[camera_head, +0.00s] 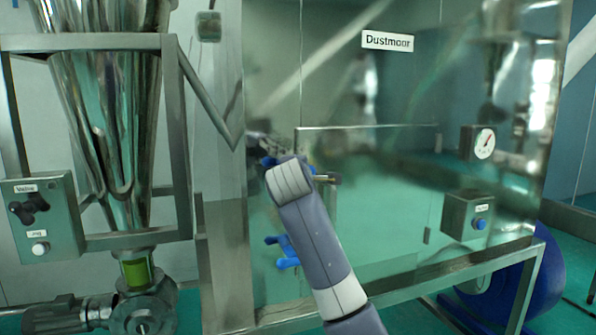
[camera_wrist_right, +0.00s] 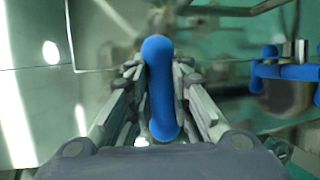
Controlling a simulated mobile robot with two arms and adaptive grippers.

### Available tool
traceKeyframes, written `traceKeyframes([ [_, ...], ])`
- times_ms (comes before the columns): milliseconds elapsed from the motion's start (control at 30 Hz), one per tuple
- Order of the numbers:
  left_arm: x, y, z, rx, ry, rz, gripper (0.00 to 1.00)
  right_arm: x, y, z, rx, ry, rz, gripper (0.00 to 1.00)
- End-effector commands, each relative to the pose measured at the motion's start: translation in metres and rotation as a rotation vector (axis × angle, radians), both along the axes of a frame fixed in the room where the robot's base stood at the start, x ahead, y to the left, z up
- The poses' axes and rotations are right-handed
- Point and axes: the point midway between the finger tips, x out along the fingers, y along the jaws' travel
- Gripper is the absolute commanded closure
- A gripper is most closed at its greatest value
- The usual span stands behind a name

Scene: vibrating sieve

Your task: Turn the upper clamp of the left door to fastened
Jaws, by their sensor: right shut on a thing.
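The upper clamp has a blue handle (camera_wrist_right: 161,88), which stands lengthwise up the wrist view between my right gripper's fingers (camera_wrist_right: 160,95). The fingers are shut on it, one on each side. In the head view, my right gripper (camera_head: 262,143) is at the left part of the glossy door (camera_head: 380,215). Only a bit of the upper clamp's blue (camera_head: 267,161) shows there beside my wrist; the rest is hidden. My left gripper is not in view.
A lower blue clamp (camera_head: 284,252) sits below and also shows in the wrist view (camera_wrist_right: 285,72). A gauge (camera_head: 484,143) and a box with a blue button (camera_head: 468,216) are on the right. A steel hopper (camera_head: 105,110) and valve box (camera_head: 42,218) stand left.

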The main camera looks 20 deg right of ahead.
Motion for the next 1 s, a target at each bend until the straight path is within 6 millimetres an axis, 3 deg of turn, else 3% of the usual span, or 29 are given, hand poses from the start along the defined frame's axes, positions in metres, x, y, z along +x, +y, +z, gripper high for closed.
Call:
traceKeyframes([
  [300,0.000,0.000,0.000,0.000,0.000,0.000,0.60,0.000,-0.001,-0.004,0.001,0.009,-0.002,1.00],
  [333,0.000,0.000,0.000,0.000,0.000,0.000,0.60,0.000,-0.001,-0.004,0.001,0.009,-0.002,0.77],
  [400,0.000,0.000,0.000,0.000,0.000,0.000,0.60,0.000,-0.001,-0.004,0.001,0.009,-0.002,0.61],
  [767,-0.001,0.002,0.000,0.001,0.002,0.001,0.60,-0.001,0.000,-0.001,0.000,0.002,0.000,0.61],
  [1000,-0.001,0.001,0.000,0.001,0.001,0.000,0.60,-0.024,0.009,0.004,0.000,0.000,0.001,0.61],
])
